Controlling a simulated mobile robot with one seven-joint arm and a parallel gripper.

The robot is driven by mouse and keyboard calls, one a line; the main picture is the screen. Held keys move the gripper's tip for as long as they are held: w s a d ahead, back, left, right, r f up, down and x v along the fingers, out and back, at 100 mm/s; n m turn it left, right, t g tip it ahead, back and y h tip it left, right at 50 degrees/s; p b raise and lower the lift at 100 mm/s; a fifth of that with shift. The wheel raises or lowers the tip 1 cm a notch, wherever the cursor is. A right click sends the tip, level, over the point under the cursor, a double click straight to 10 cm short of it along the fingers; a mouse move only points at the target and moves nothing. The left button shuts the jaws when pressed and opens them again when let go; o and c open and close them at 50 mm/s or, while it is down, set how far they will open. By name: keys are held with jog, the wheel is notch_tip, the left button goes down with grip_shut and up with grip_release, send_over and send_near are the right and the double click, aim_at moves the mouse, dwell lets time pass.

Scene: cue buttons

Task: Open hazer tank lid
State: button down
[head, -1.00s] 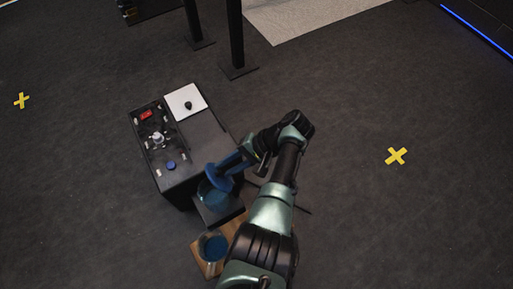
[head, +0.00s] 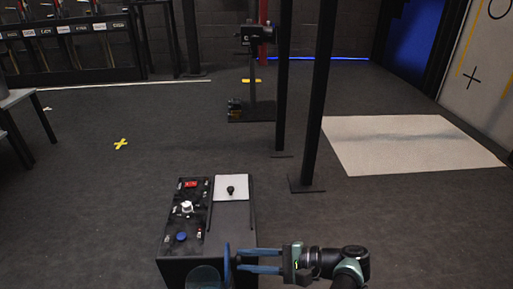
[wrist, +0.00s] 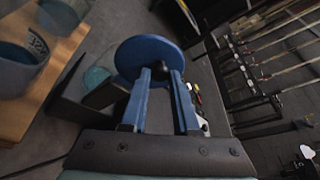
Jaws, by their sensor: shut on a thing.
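My gripper (head: 238,260) is shut on the blue round lid (head: 227,264), its fingers reaching in from the right. The lid also shows in the wrist view (wrist: 142,52) between and beyond the fingertips (wrist: 163,75). In the head view it stands nearly edge-on, tilted well off flat, at the right side of the tank. The hazer tank (head: 202,279) is a clear round vessel with teal-blue content, cut by the lower picture edge. In the wrist view the teal round of the tank (wrist: 97,77) shows left of the lid. I cannot tell whether lid and tank touch.
A black cabinet (head: 222,232) carries a panel with a red switch (head: 191,184), a blue knob (head: 181,237) and a white plate with a black knob (head: 231,190). In the wrist view, a jar (wrist: 22,58) stands on a wooden board (wrist: 62,62). Posts stand behind.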

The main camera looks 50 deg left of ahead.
jog(key=shift+f, duration=0.1)
dwell(0.4)
jog(key=c, duration=0.7)
grip_release()
jog(key=shift+a, duration=0.1)
jog(key=shift+w, duration=0.1)
